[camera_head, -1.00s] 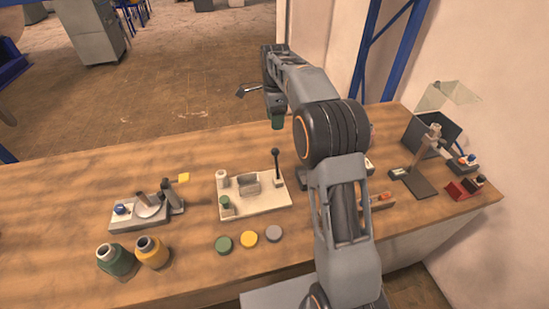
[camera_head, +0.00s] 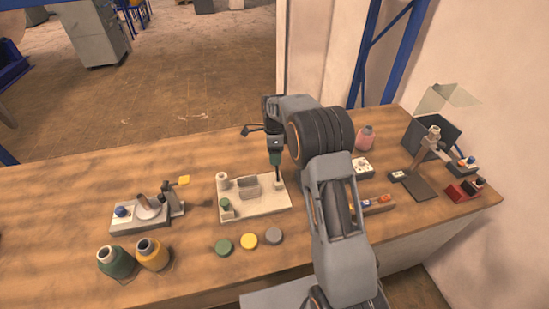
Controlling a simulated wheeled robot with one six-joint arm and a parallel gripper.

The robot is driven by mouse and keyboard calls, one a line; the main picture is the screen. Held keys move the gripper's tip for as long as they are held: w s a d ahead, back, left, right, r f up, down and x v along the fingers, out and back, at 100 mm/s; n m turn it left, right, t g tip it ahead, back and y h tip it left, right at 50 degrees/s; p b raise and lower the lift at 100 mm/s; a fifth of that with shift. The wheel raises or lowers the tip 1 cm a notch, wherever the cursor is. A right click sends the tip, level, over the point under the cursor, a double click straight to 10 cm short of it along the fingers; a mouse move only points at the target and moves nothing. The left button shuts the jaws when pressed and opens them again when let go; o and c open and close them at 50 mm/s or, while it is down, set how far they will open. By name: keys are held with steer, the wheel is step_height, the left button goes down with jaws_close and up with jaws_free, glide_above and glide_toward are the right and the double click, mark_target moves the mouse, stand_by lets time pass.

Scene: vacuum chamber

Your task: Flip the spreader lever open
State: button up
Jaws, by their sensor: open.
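A white board (camera_head: 262,206) lies on the wooden bench, with a grey block (camera_head: 247,187) at its middle and a green-topped post (camera_head: 225,204) at its left. A thin dark upright lever (camera_head: 278,179) stands at the board's right end. It looks like the spreader lever, though nothing labels it. My gripper (camera_head: 275,162) points down over the lever's top, with its jaws open. The lever's knob is hidden at the gripper, so I cannot tell whether they touch.
A grey fixture with a yellow tab (camera_head: 183,181) stands left of the board. Green, yellow and grey discs (camera_head: 248,241) lie in front, with green (camera_head: 115,262) and yellow (camera_head: 151,254) spools front left. A stand (camera_head: 420,187) is at the right. Bare bench lies behind the board.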

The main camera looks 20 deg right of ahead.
steer(key=shift+s+f, duration=0.2)
steer(key=shift+f, duration=0.75)
jaws_close()
